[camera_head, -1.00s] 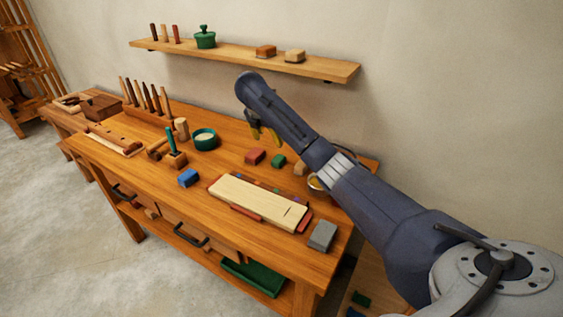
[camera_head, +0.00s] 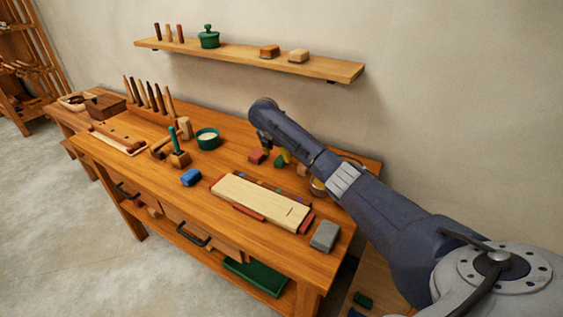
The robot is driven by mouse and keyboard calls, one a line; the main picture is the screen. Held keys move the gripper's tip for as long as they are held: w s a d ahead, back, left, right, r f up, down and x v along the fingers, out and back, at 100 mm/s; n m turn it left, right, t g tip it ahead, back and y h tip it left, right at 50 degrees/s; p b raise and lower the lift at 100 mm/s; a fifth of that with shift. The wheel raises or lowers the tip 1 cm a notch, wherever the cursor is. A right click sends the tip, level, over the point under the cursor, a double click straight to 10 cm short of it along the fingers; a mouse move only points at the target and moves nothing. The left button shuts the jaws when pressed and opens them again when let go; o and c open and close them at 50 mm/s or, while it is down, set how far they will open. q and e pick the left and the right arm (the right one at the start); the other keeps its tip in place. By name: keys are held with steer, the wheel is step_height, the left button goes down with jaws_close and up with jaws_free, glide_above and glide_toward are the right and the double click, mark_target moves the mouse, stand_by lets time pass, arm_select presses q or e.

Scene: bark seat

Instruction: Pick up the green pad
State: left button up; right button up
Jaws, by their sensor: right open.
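The green pad (camera_head: 279,163) is a small green block on the workbench, just behind the wooden board, with a red block close to its left. My right gripper (camera_head: 274,152) is open, reaching down from the arm over the bench. Its yellow-tipped fingers are right at the green pad and partly cover it. I cannot tell whether they touch it. My left gripper is not in view.
A red block (camera_head: 256,156) sits beside the pad, and a blue block (camera_head: 191,177) lies further left. The pale board (camera_head: 260,200) lies in front, with a grey block (camera_head: 324,236) at its right. A green bowl (camera_head: 207,138) stands left. A shelf (camera_head: 250,60) hangs on the wall above.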

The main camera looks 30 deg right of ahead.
mark_target(281, 158)
steer(key=shift+x, duration=2.2)
steer(key=shift+s, duration=0.15)
steer(key=c, duration=1.3)
steer(key=shift+r, duration=5.05)
